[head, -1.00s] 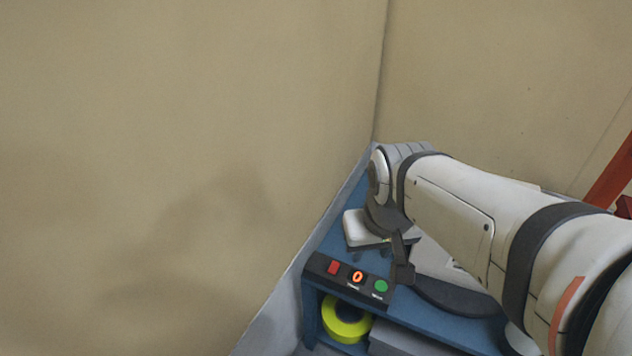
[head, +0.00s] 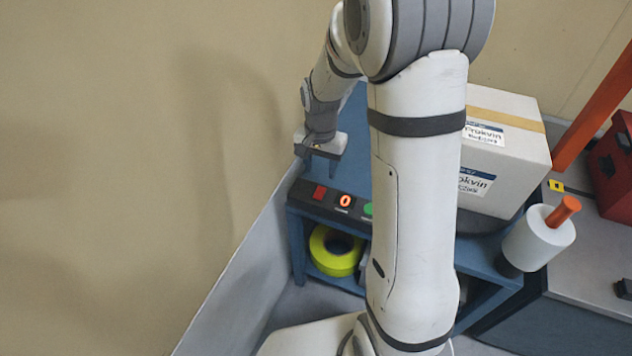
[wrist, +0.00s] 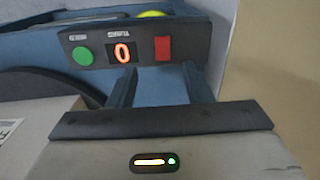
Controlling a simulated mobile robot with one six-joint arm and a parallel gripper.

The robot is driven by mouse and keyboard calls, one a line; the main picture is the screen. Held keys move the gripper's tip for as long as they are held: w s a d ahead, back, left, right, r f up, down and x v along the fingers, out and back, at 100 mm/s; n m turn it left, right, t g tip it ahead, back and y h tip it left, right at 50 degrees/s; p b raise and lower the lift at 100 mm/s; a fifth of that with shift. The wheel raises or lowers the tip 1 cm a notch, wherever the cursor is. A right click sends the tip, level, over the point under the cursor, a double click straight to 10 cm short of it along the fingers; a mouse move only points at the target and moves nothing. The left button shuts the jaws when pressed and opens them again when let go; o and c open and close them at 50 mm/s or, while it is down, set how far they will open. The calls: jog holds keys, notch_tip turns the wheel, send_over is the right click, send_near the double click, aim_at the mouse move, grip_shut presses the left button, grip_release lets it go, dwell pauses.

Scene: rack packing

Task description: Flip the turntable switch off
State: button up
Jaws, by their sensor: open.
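The control panel (head: 331,202) is a dark box on the front edge of the blue bench. In the wrist view the red switch (wrist: 162,48) is right of the display (wrist: 123,53), with the green button (wrist: 83,56) at left. My gripper (head: 321,165) hangs over the bench just behind the panel. In the wrist view its two fingers (wrist: 160,85) are apart, empty, and point toward the panel. The dark turntable (head: 478,247) is partly hidden by my arm.
A white carton (head: 505,150) stands on the turntable at right. A roll of stretch film (head: 538,238) with an orange handle stands beside it. Yellow tape (head: 335,250) lies on the shelf below the panel. The wall (head: 150,150) is close on the left.

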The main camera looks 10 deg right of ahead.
aim_at(319, 194)
jog(key=shift+w+f, duration=0.25)
jog(key=shift+f, duration=0.4)
jog(key=shift+w+f, duration=0.2)
jog(key=shift+f, duration=0.4)
notch_tip(319, 194, down, 7)
jog(key=shift+f+b, duration=0.2)
jog(key=shift+b, duration=0.45)
jog(key=shift+c, duration=0.5)
